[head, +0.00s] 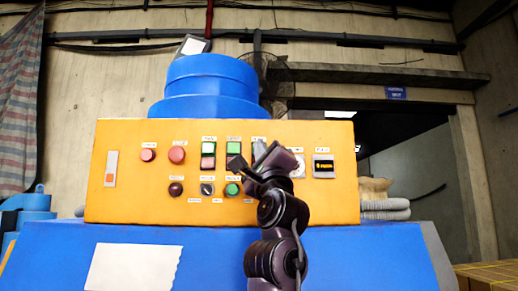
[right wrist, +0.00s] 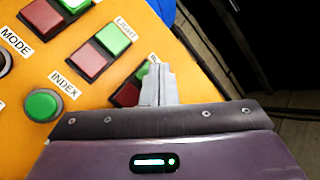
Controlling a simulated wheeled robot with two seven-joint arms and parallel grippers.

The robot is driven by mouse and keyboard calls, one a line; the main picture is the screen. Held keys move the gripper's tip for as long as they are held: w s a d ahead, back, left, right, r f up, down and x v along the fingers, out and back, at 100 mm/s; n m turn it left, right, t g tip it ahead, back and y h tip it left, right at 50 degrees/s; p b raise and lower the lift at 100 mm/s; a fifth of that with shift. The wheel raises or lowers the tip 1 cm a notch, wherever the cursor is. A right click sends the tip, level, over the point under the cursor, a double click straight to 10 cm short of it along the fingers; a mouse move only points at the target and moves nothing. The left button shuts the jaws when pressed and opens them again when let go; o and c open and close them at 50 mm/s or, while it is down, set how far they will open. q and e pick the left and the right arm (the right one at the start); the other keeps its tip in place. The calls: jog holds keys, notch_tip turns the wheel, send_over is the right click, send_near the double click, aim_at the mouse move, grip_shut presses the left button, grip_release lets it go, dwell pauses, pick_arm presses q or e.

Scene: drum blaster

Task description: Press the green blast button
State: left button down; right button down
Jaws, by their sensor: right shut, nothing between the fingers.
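The orange control panel (head: 125,150) carries two rows of buttons and switches. My right gripper (head: 259,150) is shut and empty, in front of the panel's right-centre part. In the right wrist view its closed fingertips (right wrist: 158,84) lie over a green-and-red switch (right wrist: 127,94), hiding part of it and most of its label. I cannot read "blast" on any label. A green-over-red switch (right wrist: 102,51) marked LIGHT is to its left. A round green button (right wrist: 42,105) marked INDEX is below left; it also shows in the head view (head: 232,189). Contact with the panel cannot be told. My left gripper is not in view.
Red buttons (head: 177,155), another green-and-red switch (head: 208,150) and a black selector knob (head: 207,188) are left of my gripper. A yellow-and-black display (head: 323,166) is to its right. A blue drum (head: 210,80) rises behind the panel. The space in front of the panel's left half is clear.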

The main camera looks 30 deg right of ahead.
jog(key=shift+w+d, duration=0.2)
jog(key=shift+w, duration=0.15)
dwell(0.8)
dwell(0.4)
jog(key=shift+s+a+b, duration=0.3)
jog(key=shift+s+a, duration=0.15)
jog(key=shift+s, duration=0.25)
jog(key=s, duration=0.1)
jog(key=s+a+b, duration=0.1)
jog(key=s, duration=0.1)
jog(key=s+a, duration=0.1)
jog(key=shift+s+a+b, duration=0.15)
jog(key=shift+a+b, duration=0.1)
jog(key=shift+b, duration=0.1)
